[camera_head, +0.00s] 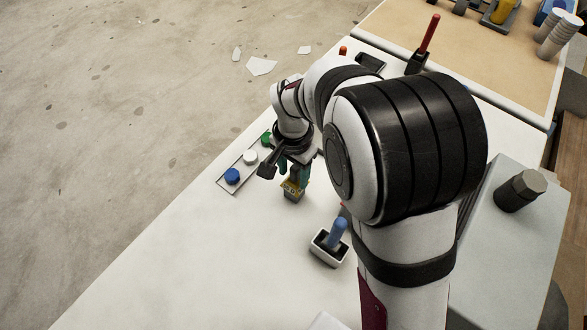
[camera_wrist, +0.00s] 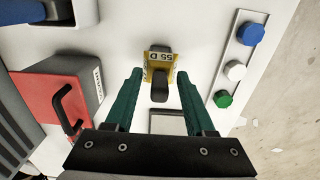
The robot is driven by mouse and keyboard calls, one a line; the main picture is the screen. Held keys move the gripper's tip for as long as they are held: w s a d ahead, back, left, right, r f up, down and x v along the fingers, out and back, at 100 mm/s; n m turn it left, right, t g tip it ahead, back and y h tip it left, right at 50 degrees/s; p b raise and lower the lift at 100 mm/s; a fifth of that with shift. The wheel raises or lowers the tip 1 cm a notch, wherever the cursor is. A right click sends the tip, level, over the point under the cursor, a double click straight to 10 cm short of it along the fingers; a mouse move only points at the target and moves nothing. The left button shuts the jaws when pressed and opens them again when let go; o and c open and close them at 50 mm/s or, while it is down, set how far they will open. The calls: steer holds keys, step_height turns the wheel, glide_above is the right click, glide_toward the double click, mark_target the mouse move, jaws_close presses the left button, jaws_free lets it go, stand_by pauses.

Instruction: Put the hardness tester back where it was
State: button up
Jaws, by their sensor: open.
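The hardness tester appears to be the small yellow block marked "55 D" with a dark rounded grip (camera_wrist: 160,68). It stands on the white table and also shows in the head view (camera_head: 293,189), just below my gripper. My gripper (camera_wrist: 159,74) is open, with its green fingertips to either side of the yellow block and a visible gap on each side. It points down in the head view (camera_head: 293,168). A pale square with a dark outline (camera_wrist: 168,122) lies on the table between the fingers, partly hidden by my gripper.
A tray (camera_wrist: 226,83) with blue, white and green knobs lies beside the block. A white holder (camera_head: 329,251) with a blue-handled tool stands nearer. A red thing with a black handle (camera_wrist: 50,97) is at the wrist view's left. Bare table (camera_head: 200,265) lies front left.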

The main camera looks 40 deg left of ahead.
step_height(320, 180, up, 12)
steer(key=d+r+m, duration=0.2)
steer(key=d+r, duration=0.1)
steer(key=d, duration=0.8)
steer(key=s+d+f+m+y, duration=0.1)
steer(key=s+d, duration=0.5)
steer(key=d, duration=0.2)
steer(key=s+d+f+m, duration=0.1)
steer(key=s+d+m, duration=0.1)
steer(key=s+d, duration=0.3)
steer(key=d, duration=0.4)
steer(key=shift+s+m+y, duration=0.3)
steer(key=shift+s+y, duration=0.05)
steer(key=shift+y, duration=0.05)
